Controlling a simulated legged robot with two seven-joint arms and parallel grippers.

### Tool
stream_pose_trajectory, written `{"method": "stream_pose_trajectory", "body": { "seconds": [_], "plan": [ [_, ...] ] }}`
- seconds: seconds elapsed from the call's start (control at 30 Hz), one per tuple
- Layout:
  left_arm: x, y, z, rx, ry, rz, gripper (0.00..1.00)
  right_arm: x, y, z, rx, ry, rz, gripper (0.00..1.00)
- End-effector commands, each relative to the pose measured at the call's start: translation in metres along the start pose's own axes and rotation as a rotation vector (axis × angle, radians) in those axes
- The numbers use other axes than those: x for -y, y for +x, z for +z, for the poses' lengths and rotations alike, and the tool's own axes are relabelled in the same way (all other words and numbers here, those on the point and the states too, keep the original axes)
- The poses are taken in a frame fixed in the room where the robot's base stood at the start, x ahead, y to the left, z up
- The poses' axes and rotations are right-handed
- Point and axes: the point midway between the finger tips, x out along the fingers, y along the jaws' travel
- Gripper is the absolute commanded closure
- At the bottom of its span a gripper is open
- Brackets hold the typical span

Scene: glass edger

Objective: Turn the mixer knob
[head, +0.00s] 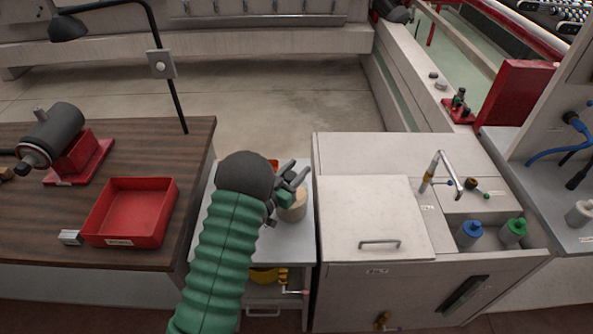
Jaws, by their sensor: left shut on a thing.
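My left arm comes up from the bottom, and its left gripper (288,184) is over the narrow white stand between the bench and the cabinet. It is shut at a beige cylindrical thing (294,209), whose top is partly hidden by the fingers. The exact contact is hard to see. I cannot tell whether this thing bears the mixer knob. A bent metal tap (437,169) stands on the white cabinet to the right, with a small dark knob-like part (470,183) beside it, apart from my gripper. My right gripper is not in view.
The white cabinet (365,215) has a handled lid and a recess with a blue-capped bottle (469,234) and a green-capped bottle (513,231). On the wooden bench at left are a red tray (130,212) and a dark motor (52,131). A lamp post rises behind.

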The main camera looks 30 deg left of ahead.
Motion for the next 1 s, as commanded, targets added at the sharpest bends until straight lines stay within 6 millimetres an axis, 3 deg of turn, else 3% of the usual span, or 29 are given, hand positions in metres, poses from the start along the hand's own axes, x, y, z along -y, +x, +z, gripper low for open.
{"method": "stream_pose_trajectory", "body": {
  "seconds": [0.23,0.27,0.4,0.77,0.87,1.0],
  "plan": [
    [0.002,0.000,-0.002,-0.003,0.003,-0.003,1.00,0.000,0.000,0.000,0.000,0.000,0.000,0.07],
    [0.002,0.000,-0.002,-0.004,0.003,-0.003,0.58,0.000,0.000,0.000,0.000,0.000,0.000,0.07],
    [0.001,0.000,-0.001,-0.003,0.002,-0.003,0.42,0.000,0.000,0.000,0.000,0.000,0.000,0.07],
    [0.001,-0.006,0.001,0.000,0.001,-0.003,0.42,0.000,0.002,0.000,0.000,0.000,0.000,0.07],
    [0.001,-0.024,0.002,0.001,0.000,-0.005,0.42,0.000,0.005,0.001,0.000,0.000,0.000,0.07],
    [0.002,-0.064,0.003,0.002,-0.001,-0.007,0.42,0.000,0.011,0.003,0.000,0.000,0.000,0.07]
  ]
}}
